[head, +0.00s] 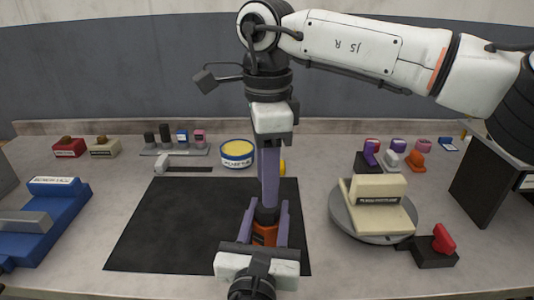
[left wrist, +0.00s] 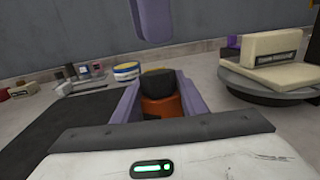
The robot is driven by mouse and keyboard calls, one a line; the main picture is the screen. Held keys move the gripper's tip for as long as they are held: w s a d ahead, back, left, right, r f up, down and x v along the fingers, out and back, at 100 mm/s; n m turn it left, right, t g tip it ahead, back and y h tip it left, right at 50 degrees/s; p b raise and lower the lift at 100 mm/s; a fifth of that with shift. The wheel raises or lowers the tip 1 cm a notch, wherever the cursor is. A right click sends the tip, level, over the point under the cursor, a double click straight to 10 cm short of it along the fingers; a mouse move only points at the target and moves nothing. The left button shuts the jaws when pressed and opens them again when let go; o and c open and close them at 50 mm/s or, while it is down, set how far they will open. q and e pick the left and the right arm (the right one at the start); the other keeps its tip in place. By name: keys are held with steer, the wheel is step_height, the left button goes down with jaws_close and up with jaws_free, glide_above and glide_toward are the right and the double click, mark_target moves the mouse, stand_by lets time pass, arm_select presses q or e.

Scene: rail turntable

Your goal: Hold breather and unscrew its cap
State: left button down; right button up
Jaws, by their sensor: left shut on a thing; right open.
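The breather has an orange body (head: 264,234) and a black cap (head: 266,213); it stands upright. The left wrist view also shows its body (left wrist: 162,106) and cap (left wrist: 158,81). My left gripper (head: 265,222) is shut around the orange body, one purple finger on each side, with the cap above the grip. My right gripper (head: 268,205) points straight down over the cap, open and empty. In the head view its fingers overlap into one purple strip. In the left wrist view a right finger (left wrist: 154,20) hangs above the cap with a visible gap.
A black mat (head: 160,225) lies beneath the grippers. At right are a round turntable (head: 345,215) bearing a cream block (head: 378,190) and a red-handled switch (head: 443,238). A blue fixture (head: 55,225) is at left. A yellow-topped tin (head: 237,153) and small parts line the back.

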mark_target(267, 214)
steer(key=shift+f, duration=2.8)
steer(key=shift+c, duration=0.5)
steer(key=c, duration=0.8)
steer(key=n, duration=0.2)
steer(key=shift+n, duration=0.4)
jaws_close()
steer(key=n, duration=0.3)
